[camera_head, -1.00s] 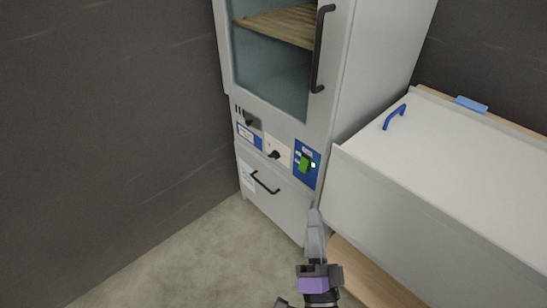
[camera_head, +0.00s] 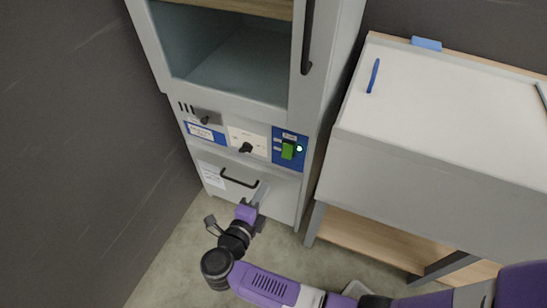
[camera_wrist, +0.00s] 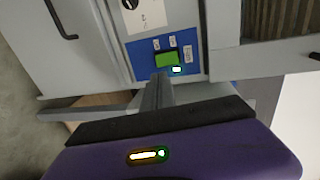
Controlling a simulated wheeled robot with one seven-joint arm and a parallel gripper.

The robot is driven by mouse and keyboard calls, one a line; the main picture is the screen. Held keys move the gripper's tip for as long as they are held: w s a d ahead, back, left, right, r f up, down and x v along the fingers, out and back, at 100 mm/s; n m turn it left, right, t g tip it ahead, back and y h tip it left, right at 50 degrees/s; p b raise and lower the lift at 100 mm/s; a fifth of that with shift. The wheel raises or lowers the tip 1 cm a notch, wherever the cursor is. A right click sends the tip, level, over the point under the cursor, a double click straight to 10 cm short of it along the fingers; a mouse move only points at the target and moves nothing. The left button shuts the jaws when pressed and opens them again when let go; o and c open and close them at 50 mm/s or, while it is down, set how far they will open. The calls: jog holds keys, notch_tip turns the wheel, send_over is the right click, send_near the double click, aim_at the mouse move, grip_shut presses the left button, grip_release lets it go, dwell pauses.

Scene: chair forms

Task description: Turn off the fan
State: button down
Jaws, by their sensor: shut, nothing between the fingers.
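The fan control is a blue panel (camera_head: 277,158) on the front of a tall grey cabinet, with a green switch (camera_head: 288,150) and a lit white-green lamp (camera_head: 299,149) beside it. In the wrist view the green switch (camera_wrist: 167,59) and the lit lamp (camera_wrist: 177,69) are just beyond my fingers. My gripper (camera_head: 262,190) is shut and empty, in front of the cabinet, below and left of the switch in the head view. In the wrist view my gripper (camera_wrist: 158,78) points at the blue panel. I cannot tell whether it touches.
A black knob (camera_head: 245,148) on a white panel and another dark knob (camera_head: 204,120) sit left of the switch. A drawer handle (camera_head: 239,180) is below. A white-topped bench (camera_head: 450,110) stands close on the right. Dark wall is on the left.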

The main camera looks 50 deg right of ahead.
jog(key=shift+s+d, duration=0.15)
jog(key=shift+s, duration=0.15)
jog(key=shift+d, duration=0.1)
send_near(287, 156)
jog(key=x, duration=0.7)
dwell(0.3)
jog(key=shift+f+b, duration=0.1)
jog(key=shift+b, duration=0.25)
